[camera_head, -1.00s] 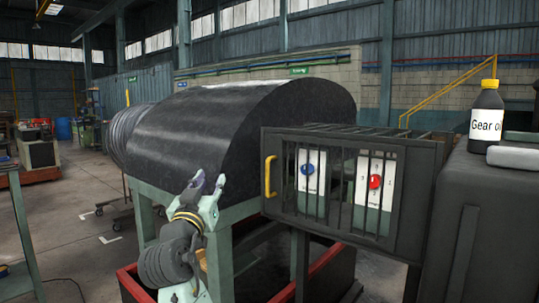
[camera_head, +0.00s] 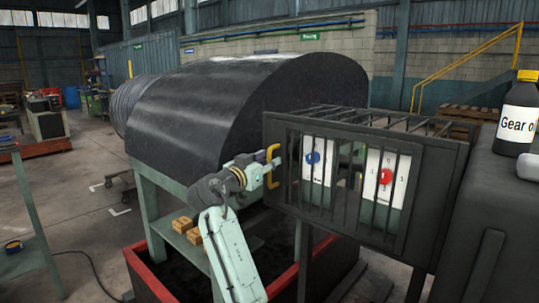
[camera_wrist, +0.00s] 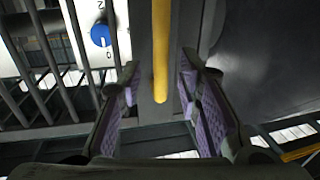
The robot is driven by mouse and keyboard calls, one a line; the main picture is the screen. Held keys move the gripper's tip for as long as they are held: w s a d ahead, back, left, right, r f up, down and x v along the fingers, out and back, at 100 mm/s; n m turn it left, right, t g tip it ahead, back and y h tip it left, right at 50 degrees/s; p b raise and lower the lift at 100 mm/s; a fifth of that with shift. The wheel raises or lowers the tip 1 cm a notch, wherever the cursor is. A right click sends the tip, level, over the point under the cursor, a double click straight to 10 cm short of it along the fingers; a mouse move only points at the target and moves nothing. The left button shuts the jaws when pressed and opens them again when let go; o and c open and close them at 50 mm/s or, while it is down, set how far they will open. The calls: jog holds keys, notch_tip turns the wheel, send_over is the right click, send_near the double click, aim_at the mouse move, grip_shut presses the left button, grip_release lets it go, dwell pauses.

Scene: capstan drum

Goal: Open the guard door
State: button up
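The guard door (camera_head: 338,190) is a dark barred panel on the front of a cage, and it looks closed. Its yellow handle (camera_head: 272,166) stands upright on the door's left edge. In the wrist view the handle (camera_wrist: 160,50) runs down between my open fingers. My gripper (camera_head: 262,168) is at the handle in the head view; the wrist view shows the gripper (camera_wrist: 162,108) with purple-padded fingers on either side of it, with gaps visible. Behind the bars are a blue knob (camera_head: 313,158) and a red knob (camera_head: 385,177) on white plates.
A large dark drum (camera_head: 240,115) stands behind my arm on a green frame. Wooden blocks (camera_head: 187,228) lie on a shelf below it. A gear oil bottle (camera_head: 517,115) stands on the dark cabinet (camera_head: 490,220) at right. A red-edged tray (camera_head: 150,278) is below.

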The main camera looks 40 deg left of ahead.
jog(key=shift+w+a, duration=0.15)
jog(key=shift+w, duration=0.75)
jog(key=shift+c, duration=0.2)
grip_shut()
